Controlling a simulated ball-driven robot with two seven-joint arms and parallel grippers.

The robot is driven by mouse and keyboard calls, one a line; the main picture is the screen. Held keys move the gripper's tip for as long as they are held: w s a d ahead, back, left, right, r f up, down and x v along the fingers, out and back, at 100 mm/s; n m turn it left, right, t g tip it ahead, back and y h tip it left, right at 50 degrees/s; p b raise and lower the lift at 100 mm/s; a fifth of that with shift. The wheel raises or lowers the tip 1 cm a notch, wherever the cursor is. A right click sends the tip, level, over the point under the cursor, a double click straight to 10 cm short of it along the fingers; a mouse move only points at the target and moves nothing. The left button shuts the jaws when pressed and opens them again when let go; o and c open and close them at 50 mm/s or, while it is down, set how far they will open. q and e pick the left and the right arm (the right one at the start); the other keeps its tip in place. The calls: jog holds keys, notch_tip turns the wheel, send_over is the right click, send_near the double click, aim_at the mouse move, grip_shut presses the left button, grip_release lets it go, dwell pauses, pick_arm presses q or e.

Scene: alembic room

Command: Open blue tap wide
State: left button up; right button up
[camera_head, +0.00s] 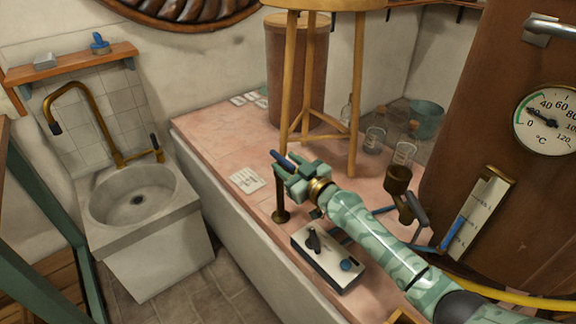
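A dark-blue lever (281,159) sits at the top of a slim brown post (281,203) on the pink tiled bench; it looks like the blue tap's handle. My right gripper (297,172), with pale green fingers, reaches in from the lower right. It is at the lever, and the lever's free end sticks out past the fingers to the upper left. The fingers hide the lever's other end and the top of the post. I cannot tell whether they are closed on it. My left gripper is not in view.
A wooden stool (354,100) and glass bottles (375,138) stand behind. A brown vessel with a dial (545,118) is at right. A sink (132,200) is at left.

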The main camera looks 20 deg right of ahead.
grip_shut()
